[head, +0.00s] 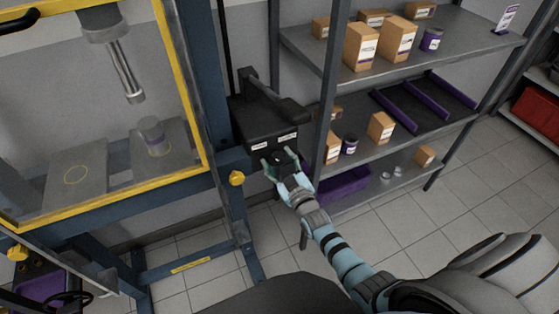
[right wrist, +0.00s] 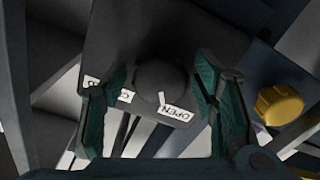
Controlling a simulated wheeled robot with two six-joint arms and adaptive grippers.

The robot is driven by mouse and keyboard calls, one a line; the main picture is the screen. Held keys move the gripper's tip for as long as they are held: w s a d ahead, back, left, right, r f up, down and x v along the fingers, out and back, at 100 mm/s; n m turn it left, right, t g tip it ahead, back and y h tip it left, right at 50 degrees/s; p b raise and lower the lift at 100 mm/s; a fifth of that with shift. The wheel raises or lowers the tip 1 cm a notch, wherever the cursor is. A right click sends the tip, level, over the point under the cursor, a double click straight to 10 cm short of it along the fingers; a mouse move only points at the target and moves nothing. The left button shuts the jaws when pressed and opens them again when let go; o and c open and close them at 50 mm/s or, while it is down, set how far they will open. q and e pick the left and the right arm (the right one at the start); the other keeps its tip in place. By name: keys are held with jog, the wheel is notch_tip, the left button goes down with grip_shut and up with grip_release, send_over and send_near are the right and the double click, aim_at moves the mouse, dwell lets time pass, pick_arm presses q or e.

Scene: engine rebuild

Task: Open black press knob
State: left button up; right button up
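The black press knob (right wrist: 160,84) sits on the face of a black box (head: 262,122) on the press frame. In the right wrist view it is a round dark knob with a label reading OPEN (right wrist: 176,113) beside it. A white mark shows on the knob's edge near that label. My right gripper (head: 279,160) is at the box's front, with its green-padded fingers apart on either side of the knob. In the wrist view gaps show between the fingers (right wrist: 165,100) and the knob. My left gripper is not in view.
The blue press frame with a yellow-edged clear guard (head: 187,85) stands at left. A yellow knob (head: 237,178) is just left of my right gripper. A grey shelf (head: 460,58) with boxes and cans stands at right. The tiled floor is clear.

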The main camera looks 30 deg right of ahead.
jog(key=s, duration=1.2)
jog(key=shift+a, duration=0.1)
jog(key=s+f+m+g, duration=0.1)
jog(key=s+f+g, duration=0.25)
jog(key=f, duration=0.35)
jog(key=s+d+f+m+g, duration=0.15)
jog(key=s+f, duration=0.25)
jog(key=f, duration=0.4)
jog(key=s+a+f+m+g, duration=0.1)
jog(key=s+f+g, duration=0.2)
jog(key=f, duration=0.4)
jog(key=s+f+g, duration=0.4)
jog(key=s+f, duration=0.3)
jog(key=s, duration=0.6)
jog(key=s+d+f+g, duration=0.1)
jog(key=s+f+g, duration=0.3)
jog(key=s, duration=1)
notch_tip(320, 180, down, 3)
jog(key=shift+d+r+m+g, duration=0.1)
jog(key=shift+d+m+g, duration=0.15)
jog(key=shift+m+g, duration=0.15)
